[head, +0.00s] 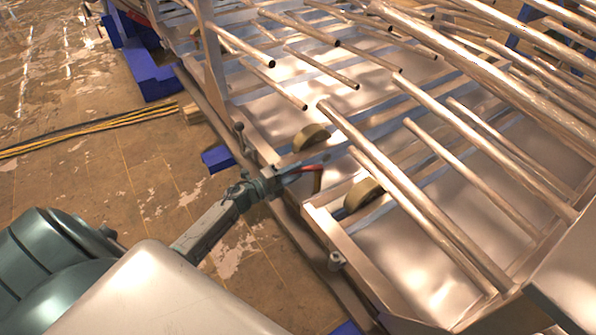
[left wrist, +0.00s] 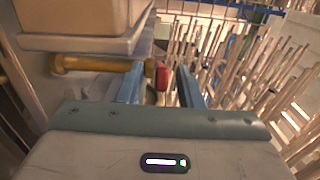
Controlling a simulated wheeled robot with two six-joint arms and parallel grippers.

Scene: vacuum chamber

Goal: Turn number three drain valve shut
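A red lever handle (head: 308,168), the only valve handle I can make out, is at the near edge of the metal frame in the head view. I see no number on it. My left gripper (head: 312,163) reaches it from the lower left, and its fingers partly hide it. In the left wrist view the red handle (left wrist: 162,76) lies between the two blue fingers of my left gripper (left wrist: 160,88). The fingers stand apart, with a gap on the right side of the handle. A brass-coloured pipe (left wrist: 95,63) runs to the handle from the left. My right gripper is not in view.
Long metal tubes (head: 410,190) cross above shiny trays on the right. A frame rail (head: 290,225) runs along the near side. Yellow and black cables (head: 90,130) lie on the worn floor (head: 90,190), which is largely clear on the left. Blue supports (head: 150,75) stand behind.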

